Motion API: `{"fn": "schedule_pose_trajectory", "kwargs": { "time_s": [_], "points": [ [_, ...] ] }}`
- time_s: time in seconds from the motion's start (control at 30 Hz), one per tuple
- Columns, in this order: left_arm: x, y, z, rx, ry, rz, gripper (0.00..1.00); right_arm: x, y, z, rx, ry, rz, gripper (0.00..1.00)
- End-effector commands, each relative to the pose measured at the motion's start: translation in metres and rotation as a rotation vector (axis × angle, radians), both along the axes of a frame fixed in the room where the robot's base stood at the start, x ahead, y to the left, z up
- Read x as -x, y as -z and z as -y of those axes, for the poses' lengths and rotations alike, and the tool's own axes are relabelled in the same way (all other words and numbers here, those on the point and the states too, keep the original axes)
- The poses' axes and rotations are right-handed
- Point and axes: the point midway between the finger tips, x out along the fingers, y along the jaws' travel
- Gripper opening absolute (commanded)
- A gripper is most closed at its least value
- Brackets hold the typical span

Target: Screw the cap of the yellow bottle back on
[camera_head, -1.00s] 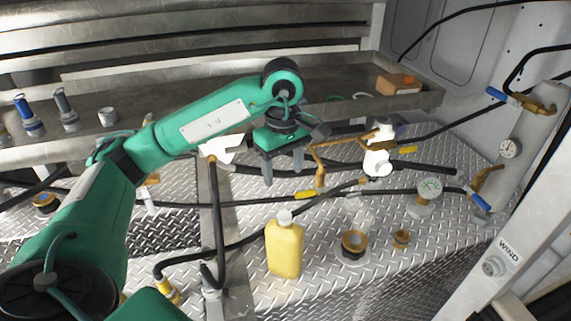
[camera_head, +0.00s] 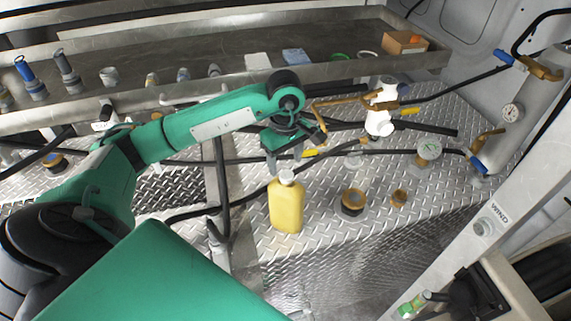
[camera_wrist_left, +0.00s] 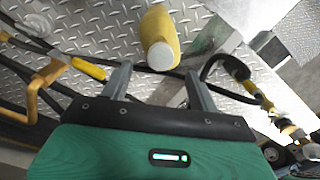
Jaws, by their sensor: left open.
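The yellow bottle (camera_head: 286,209) stands upright on the diamond-plate floor in the head view. A white cap (camera_head: 286,176) sits on its top; I cannot tell how tight it is. My left gripper (camera_head: 285,166) is open, with its fingers pointing down just above and behind the cap. In the left wrist view the bottle (camera_wrist_left: 157,27) and its white cap (camera_wrist_left: 161,56) lie just beyond the open fingertips (camera_wrist_left: 157,72), between them in the picture. Nothing is between the fingers. My right gripper is not in view.
A brass-and-black fitting (camera_head: 353,202) and a small brass fitting (camera_head: 399,198) stand right of the bottle. The floor in front of the bottle is clear.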

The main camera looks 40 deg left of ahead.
Motion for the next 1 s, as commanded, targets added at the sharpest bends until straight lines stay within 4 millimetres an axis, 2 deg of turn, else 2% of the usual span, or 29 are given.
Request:
{"fn": "schedule_pose_trajectory", "kwargs": {
  "time_s": [0.1,0.3,0.63,0.67,0.87,0.9,1.0],
  "points": [
    [0.001,0.015,0.0,0.0,-0.001,-0.004,0.61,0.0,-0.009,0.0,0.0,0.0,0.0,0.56],
    [0.0,0.032,0.0,0.001,0.0,-0.001,0.61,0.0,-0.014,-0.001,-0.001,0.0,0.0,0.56],
    [0.0,0.036,0.0,0.0,0.001,0.0,0.61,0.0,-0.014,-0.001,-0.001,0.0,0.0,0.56],
    [0.0,0.036,0.0,0.0,0.001,0.0,0.57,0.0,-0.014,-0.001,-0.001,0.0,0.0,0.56],
    [0.0,0.036,0.0,0.0,0.001,0.0,0.18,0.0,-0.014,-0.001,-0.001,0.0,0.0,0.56],
    [0.0,0.036,0.0,0.0,0.001,0.0,0.13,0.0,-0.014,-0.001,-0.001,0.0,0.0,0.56],
    [0.0,0.036,0.0,0.0,0.001,0.0,0.13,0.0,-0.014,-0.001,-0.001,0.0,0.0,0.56]
  ]
}}
